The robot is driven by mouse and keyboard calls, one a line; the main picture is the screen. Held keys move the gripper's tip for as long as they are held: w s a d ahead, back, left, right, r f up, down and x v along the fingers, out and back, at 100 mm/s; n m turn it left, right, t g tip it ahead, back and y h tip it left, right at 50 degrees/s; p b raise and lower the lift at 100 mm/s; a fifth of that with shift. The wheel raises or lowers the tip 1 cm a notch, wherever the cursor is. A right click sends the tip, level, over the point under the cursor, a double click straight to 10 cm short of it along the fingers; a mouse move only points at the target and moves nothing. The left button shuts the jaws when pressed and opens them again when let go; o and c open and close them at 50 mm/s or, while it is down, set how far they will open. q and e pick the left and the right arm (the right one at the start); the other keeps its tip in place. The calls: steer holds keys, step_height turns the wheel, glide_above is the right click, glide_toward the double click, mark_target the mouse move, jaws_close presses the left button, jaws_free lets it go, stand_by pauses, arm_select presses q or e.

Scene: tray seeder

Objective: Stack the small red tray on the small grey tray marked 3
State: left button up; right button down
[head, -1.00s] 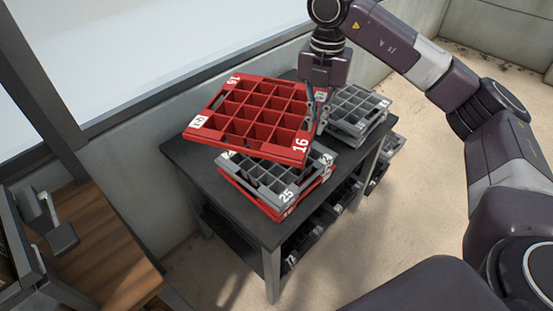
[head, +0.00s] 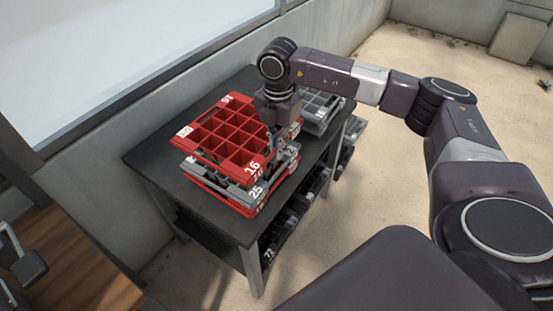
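A red tray marked 16 (head: 222,135), with square cells, is over a stack, roughly level; I cannot tell whether it touches the tray under it. Directly below is a grey tray marked 25 (head: 232,187), with another red tray (head: 215,200) at the bottom. My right gripper (head: 277,145) is at the right edge of the red tray marked 16 and appears shut on that edge; its fingertips are partly hidden. No tray marked 3 can be read. My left gripper is out of view.
The stack stands on a dark table (head: 150,158). More grey trays (head: 318,108) are stacked at its far right end, partly behind my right arm. Several trays fill the shelf below. A wall stands behind. The left part of the tabletop is bare.

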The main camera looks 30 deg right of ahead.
step_height(320, 180, down, 5)
steer(key=shift+p, duration=0.35)
steer(key=shift+f, duration=0.3)
